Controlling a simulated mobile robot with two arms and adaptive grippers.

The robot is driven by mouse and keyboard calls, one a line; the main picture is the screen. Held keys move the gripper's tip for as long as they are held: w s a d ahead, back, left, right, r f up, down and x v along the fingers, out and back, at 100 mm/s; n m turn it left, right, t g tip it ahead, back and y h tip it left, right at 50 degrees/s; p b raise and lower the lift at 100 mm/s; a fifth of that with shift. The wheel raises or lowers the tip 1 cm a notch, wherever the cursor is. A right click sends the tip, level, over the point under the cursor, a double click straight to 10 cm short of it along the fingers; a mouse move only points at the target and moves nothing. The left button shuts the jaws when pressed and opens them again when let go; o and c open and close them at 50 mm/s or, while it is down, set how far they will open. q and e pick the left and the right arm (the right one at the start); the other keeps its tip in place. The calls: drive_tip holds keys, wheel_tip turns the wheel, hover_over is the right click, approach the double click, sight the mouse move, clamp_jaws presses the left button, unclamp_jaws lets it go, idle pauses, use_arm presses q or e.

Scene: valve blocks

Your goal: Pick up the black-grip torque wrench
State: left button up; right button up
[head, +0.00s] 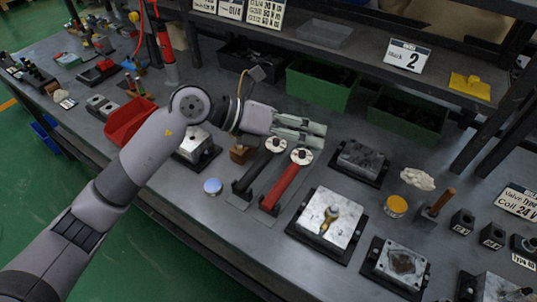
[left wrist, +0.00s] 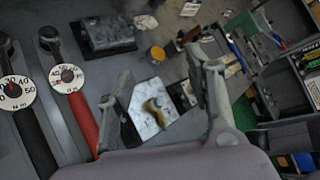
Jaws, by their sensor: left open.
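The black-grip torque wrench (head: 256,168) lies on the bench with a round white dial at its far end. In the left wrist view its black grip (left wrist: 36,145) and dial are at the left edge. A red-grip torque wrench (head: 284,187) lies parallel, just to its right; it also shows in the left wrist view (left wrist: 83,125). My left gripper (head: 318,136) is open and empty, above the bench by the dial ends of both wrenches. In the left wrist view its spread fingers (left wrist: 160,66) are to the right of both wrenches. My right gripper is not in view.
A metal block with a brass-coloured valve (head: 328,217) sits right of the wrenches, with a dark block (head: 361,158) behind it. A red bin (head: 130,120) is at left, green bins (head: 320,86) behind.

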use_arm(q)
drive_tip(key=w+a+f+t+y, duration=0.1)
drive_tip(key=w+a+f+y, duration=0.35)
drive_tip(key=a, duration=0.25)
drive_tip(key=y, duration=0.4)
approach(264, 156)
drive_tip(key=shift+t, duration=0.3)
drive_tip(key=p+x, duration=0.1)
drive_tip(key=x, duration=0.2)
drive_tip(key=p+x, duration=0.1)
drive_tip(key=x, duration=0.2)
drive_tip(key=shift+s+d+f+p, duration=0.2)
drive_tip(key=shift+d+p, duration=0.1)
drive_tip(key=shift+d, duration=0.05)
drive_tip(key=shift+n, duration=0.3)
drive_tip(key=p+x, duration=0.1)
drive_tip(key=x, duration=0.3)
drive_tip(key=shift+a+f, duration=0.1)
drive_tip(key=shift+a, duration=0.1)
drive_tip(key=shift+w+d+f, duration=0.15)
drive_tip(key=shift+w+f, duration=0.1)
drive_tip(key=shift+f, duration=0.35)
drive_tip(key=shift+c, duration=0.4)
drive_tip(key=c, duration=1.1)
drive_tip(key=shift+r, duration=0.1)
